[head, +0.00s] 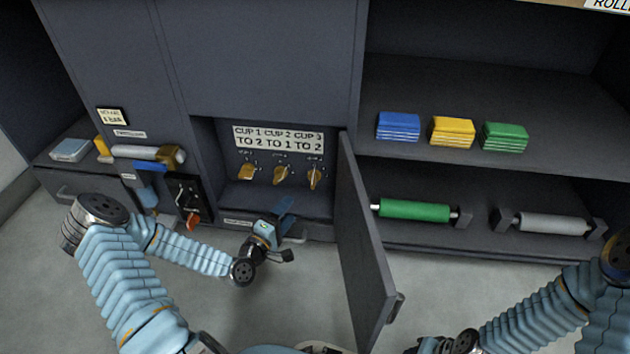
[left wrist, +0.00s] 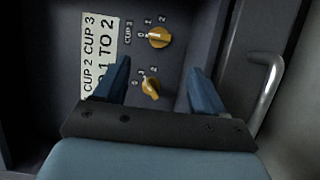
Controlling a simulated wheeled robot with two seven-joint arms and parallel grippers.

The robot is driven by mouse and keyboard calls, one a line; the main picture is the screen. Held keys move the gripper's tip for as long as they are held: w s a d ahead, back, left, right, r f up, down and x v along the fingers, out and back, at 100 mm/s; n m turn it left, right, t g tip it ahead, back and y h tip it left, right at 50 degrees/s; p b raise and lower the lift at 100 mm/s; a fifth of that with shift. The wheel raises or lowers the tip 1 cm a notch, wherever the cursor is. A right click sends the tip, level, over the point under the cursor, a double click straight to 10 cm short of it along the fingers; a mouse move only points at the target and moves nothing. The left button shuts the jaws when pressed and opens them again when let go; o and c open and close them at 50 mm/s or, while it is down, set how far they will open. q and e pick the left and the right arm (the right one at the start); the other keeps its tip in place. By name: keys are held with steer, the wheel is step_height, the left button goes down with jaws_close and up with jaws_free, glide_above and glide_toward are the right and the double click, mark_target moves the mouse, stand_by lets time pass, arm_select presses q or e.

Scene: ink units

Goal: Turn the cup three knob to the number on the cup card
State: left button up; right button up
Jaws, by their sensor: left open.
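The cup card (head: 278,138) above the knobs reads cup 1 to 2, cup 2 to 1, cup 3 to 2. It shows sideways in the left wrist view (left wrist: 98,50). The yellow cup three knob (head: 314,178) is the rightmost of three. In the left wrist view this knob (left wrist: 159,37) lies beyond the fingertips, its long side towards its 0 mark; which end points is hard to tell. The cup two knob (head: 280,175) shows between the fingers there (left wrist: 151,89). My left gripper (head: 284,207) is open and empty, in front of and below the knobs. My right gripper is out of view.
The cup one knob (head: 246,172) is leftmost. An open door (head: 366,255) stands just right of the recess.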

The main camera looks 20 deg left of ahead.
mark_target(314, 180)
arm_select(q)
steer(key=w, duration=0.4)
steer(key=w+d+b, duration=0.1)
steer(key=w, duration=0.3)
steer(key=w+d, duration=0.1)
steer(key=w, duration=0.3)
steer(key=shift+w+b, duration=0.35)
steer(key=shift+b, duration=0.05)
steer(key=c, duration=1.1)
steer(key=shift+o, duration=0.2)
